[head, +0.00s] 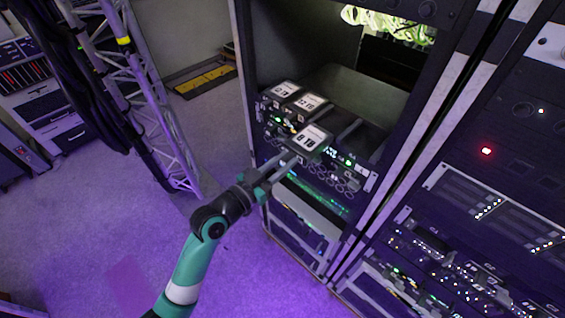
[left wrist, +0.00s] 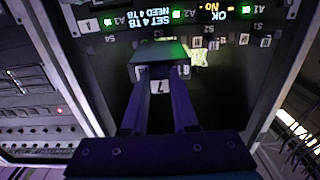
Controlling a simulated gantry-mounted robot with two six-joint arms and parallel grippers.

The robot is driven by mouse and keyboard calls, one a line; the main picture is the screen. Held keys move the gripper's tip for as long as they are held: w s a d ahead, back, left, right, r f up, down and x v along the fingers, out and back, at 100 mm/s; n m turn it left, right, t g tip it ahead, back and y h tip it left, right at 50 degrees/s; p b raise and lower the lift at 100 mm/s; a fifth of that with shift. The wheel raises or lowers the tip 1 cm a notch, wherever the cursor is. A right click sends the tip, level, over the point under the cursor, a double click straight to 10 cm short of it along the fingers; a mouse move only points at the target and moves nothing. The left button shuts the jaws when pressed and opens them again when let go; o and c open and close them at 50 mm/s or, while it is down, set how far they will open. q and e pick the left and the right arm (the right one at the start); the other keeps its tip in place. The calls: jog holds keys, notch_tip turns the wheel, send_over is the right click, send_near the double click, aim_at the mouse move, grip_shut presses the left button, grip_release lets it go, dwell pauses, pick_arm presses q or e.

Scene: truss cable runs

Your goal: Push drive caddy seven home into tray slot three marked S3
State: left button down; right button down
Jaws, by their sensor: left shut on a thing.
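My left gripper (head: 287,163) reaches the front of the tray in the rack and is shut on a drive caddy (head: 312,138) with a white top label. In the left wrist view, the two fingers of my left gripper (left wrist: 160,98) hold the dark caddy (left wrist: 158,57), and a tag reading 7 shows between them. The caddy points into the tray opening, below upside-down slot marks; S4 is readable to its left. The S3 mark and how deep the caddy sits cannot be told. My right gripper is not in view.
Other labelled caddies (head: 285,89) and (head: 310,103) sit to the left and behind in the tray. An upside-down display (left wrist: 160,24) reads SET 4 TB, NEED 4 TB. A rack post (head: 405,160) stands to the right. Floor (head: 110,240) is open at left.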

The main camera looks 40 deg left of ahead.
aim_at(310, 140)
pick_arm(q)
jog(key=shift+w, duration=1)
jog(key=shift+w+r, duration=0.1)
jog(key=shift+w, duration=0.05)
jog(key=shift+b, duration=0.35)
jog(key=shift+w, duration=0.15)
jog(key=shift+w+a+b, duration=0.1)
jog(key=shift+w+b, duration=0.45)
jog(key=shift+w, duration=0.7)
jog(key=shift+w, duration=0.1)
jog(key=shift+w, duration=0.1)
jog(key=shift+w+a+b, duration=0.1)
jog(key=shift+w+b, duration=1.45)
jog(key=shift+w, duration=1.35)
